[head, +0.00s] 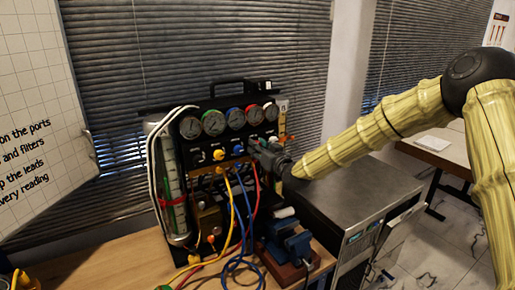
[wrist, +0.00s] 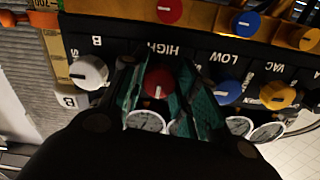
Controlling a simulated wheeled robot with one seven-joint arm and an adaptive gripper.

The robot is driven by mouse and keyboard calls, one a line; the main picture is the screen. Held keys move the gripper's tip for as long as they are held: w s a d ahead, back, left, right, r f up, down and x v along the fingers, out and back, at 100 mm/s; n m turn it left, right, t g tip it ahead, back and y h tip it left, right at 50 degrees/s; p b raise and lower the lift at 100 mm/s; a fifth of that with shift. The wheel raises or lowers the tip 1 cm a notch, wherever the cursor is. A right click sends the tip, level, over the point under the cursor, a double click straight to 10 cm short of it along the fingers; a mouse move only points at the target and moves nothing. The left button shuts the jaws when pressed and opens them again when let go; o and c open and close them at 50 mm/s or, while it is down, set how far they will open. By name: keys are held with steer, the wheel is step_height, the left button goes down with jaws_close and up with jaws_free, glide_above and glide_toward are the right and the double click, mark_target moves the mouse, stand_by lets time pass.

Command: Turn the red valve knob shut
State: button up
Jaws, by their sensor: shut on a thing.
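The gauge rig (head: 205,143) is a black panel with a row of dial gauges above small knobs. In the wrist view a red knob (wrist: 159,80) sits by the word HIGH, its white mark pointing down the picture toward the gauges. My gripper (wrist: 160,98) is shut on this knob, with green-padded fingers on its left and right. A second red knob (wrist: 169,10) sits on the brass-coloured bar, apart from my fingers. In the head view my gripper (head: 262,152) is at the panel's right side and hides the held knob.
In the wrist view a white knob (wrist: 89,72) and a blue knob (wrist: 228,92) flank my fingers; a yellow knob (wrist: 277,95) is further right. Yellow, blue and red hoses hang below the panel. A blue vise (head: 293,245) stands in front, and a grey cabinet (head: 345,190) at right.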

steer(key=shift+m+b, duration=0.3)
steer(key=shift+b, duration=0.2)
steer(key=m+b, duration=0.1)
steer(key=b, duration=0.1)
steer(key=m+b, duration=0.1)
steer(key=b, duration=0.1)
steer(key=shift+d+f+m, duration=0.15)
steer(key=shift+m, duration=0.15)
steer(key=m+b, duration=0.5)
steer(key=b, duration=0.1)
steer(key=m+b, duration=0.9)
steer(key=shift+m, duration=0.4)
steer(key=shift+b, duration=0.35)
